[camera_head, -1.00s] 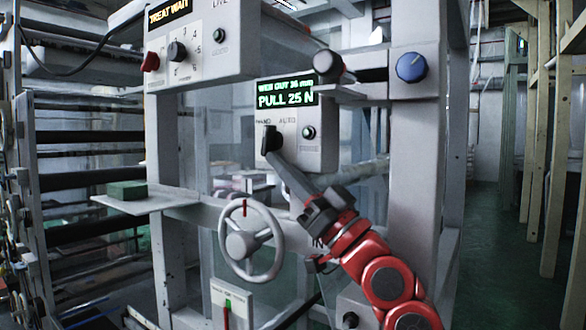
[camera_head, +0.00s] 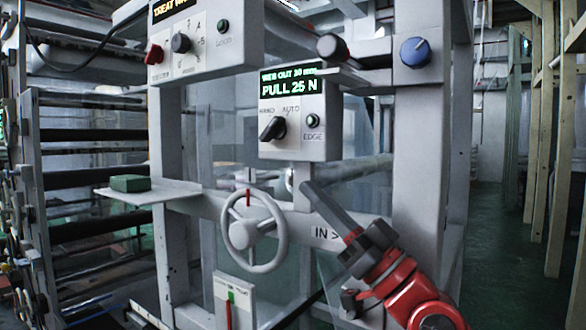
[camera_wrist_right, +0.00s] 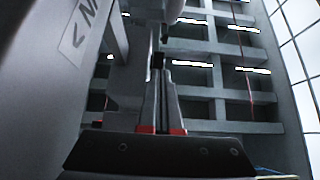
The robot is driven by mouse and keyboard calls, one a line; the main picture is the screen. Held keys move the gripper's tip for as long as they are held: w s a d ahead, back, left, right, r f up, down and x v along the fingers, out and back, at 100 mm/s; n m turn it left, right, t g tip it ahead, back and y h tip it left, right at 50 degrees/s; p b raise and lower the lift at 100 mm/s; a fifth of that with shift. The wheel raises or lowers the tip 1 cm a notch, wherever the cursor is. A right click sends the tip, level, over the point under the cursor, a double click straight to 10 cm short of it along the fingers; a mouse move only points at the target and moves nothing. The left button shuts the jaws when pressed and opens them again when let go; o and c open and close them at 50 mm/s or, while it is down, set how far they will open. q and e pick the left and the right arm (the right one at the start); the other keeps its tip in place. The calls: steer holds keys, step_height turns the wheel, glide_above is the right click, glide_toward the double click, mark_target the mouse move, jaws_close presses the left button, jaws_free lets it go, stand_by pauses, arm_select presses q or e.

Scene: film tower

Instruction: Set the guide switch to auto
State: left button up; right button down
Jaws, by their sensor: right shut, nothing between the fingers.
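The guide switch (camera_head: 272,128) is a black knob on a light grey control box (camera_head: 310,148), below the labels HAND and AUTO. Its long axis tilts from lower left to upper right, toward AUTO. My right gripper (camera_head: 309,187) is below and to the right of the box, apart from the knob. Its fingers are together and empty; they also show in the wrist view (camera_wrist_right: 159,60). My left gripper is not in view.
A green display (camera_head: 290,83) on the box reads PULL 25 N. A handwheel (camera_head: 242,234) is left of my gripper, and a shelf with a green block (camera_head: 130,183) is farther left. A grey upright post (camera_head: 418,150) stands to the right.

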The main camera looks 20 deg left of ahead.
steer(key=v, duration=0.9)
